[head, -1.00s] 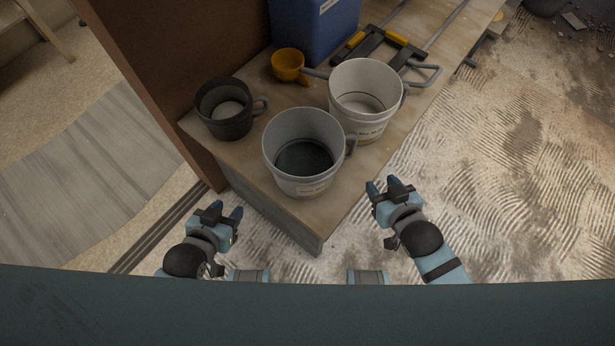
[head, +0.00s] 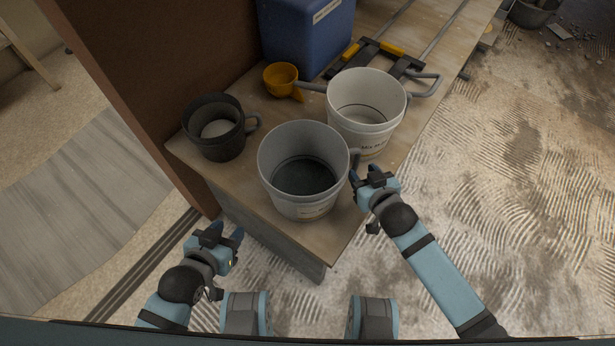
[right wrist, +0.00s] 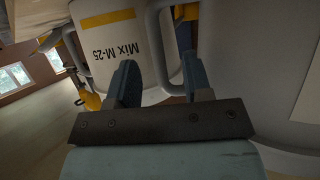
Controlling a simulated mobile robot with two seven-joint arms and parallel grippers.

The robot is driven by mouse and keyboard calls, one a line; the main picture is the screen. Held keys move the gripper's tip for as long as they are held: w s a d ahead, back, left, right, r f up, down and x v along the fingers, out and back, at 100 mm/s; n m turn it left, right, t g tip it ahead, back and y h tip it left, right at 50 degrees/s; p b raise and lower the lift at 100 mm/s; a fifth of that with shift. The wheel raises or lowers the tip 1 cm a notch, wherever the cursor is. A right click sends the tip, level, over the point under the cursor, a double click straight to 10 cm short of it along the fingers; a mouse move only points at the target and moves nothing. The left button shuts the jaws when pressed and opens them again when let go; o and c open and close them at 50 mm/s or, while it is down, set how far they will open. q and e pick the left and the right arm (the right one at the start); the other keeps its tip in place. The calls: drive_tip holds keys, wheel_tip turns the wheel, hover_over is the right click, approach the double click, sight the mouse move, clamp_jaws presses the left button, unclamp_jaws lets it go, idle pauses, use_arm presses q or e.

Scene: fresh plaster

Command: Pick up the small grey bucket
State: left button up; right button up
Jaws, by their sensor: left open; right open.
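A light grey bucket (head: 290,205) with dark contents stands upright at the front of the bench, its handle (head: 355,160) on the right. A smaller dark grey bucket (head: 212,146) with pale contents stands behind it to the left. My right gripper (head: 367,173) is open beside the light grey bucket's handle. In the right wrist view a grey handle (right wrist: 159,45) shows beyond and between the open fingers (right wrist: 160,85); I cannot tell whether they touch it. My left gripper (head: 225,236) is open and empty, left of the bench's front corner, away from the buckets.
A white bucket (head: 366,125) stands close behind the light grey one; its "Mix M-25" label (right wrist: 107,20) shows in the right wrist view. A yellow scoop (head: 281,79), a blue container (head: 305,35) and clamps (head: 375,55) lie behind. A brown panel (head: 140,80) borders the bench's left.

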sight(358, 163)
drive_tip(key=x, duration=0.5)
drive_tip(key=shift+w+d+r+b, duration=0.1)
drive_tip(key=shift+w+r+b, duration=0.15)
drive_tip(key=shift+b, duration=0.15)
drive_tip(key=shift+c, duration=0.4)
clamp_jaws()
idle(0.5)
drive_tip(key=shift+r, duration=0.1)
